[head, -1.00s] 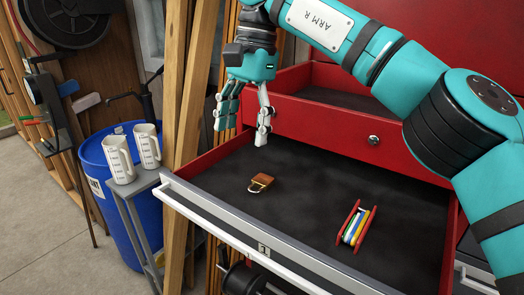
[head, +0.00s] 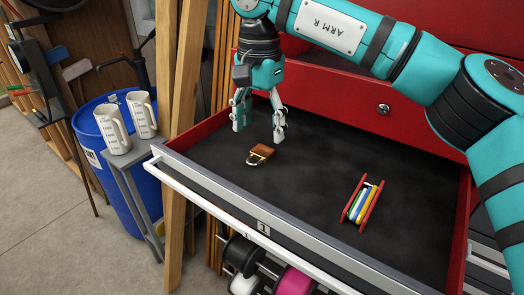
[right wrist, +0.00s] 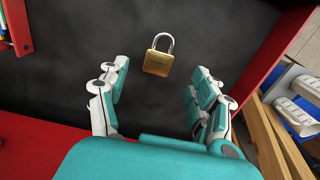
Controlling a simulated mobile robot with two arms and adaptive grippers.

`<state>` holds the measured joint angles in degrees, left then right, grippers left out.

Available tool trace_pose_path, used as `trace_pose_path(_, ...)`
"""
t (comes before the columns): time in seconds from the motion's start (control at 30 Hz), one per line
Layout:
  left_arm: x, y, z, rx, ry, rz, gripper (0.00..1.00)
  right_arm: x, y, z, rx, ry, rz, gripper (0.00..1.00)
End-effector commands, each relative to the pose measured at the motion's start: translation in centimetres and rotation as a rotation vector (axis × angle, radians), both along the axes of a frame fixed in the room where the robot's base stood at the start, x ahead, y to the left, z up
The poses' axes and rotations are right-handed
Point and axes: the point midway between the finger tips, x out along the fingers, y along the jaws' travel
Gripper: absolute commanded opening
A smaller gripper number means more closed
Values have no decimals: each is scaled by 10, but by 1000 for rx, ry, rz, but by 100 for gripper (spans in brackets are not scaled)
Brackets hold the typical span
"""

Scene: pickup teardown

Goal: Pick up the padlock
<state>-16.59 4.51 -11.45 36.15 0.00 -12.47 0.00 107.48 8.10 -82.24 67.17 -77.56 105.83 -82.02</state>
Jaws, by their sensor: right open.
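A small brass padlock (head: 260,154) with a silver shackle lies flat on the dark floor of the open red drawer (head: 318,190), towards its left end. It also shows in the right wrist view (right wrist: 158,62), lying just beyond my fingertips and between their lines. My right gripper (head: 258,125) is open and empty, pointing down above the drawer, a little behind the padlock; it does not touch it. The open fingers also show in the right wrist view (right wrist: 160,85). My left gripper is not in view.
A red-framed holder with coloured rods (head: 361,202) lies in the right part of the drawer. Red drawer walls surround the padlock's area. Two white measuring jugs (head: 112,130) stand on a grey stand left of the drawer, near a blue barrel (head: 133,195). The drawer's middle is bare.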

Motion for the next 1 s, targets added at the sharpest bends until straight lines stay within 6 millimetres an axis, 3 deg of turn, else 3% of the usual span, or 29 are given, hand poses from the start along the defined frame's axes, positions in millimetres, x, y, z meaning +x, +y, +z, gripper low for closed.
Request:
trace_pose_path(0.13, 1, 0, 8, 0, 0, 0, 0, 0, -2, -10, 0, 3, 0, 65)
trace_pose_path(0.4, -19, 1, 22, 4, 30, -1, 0, 1, -4, -48, 0, 2, 0, 65)
trace_pose_path(0.7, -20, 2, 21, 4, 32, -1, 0, 2, -3, -53, 0, 0, 0, 64)
trace_pose_path(1.0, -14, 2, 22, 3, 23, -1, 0, 2, -3, -53, 0, 0, 0, 25)
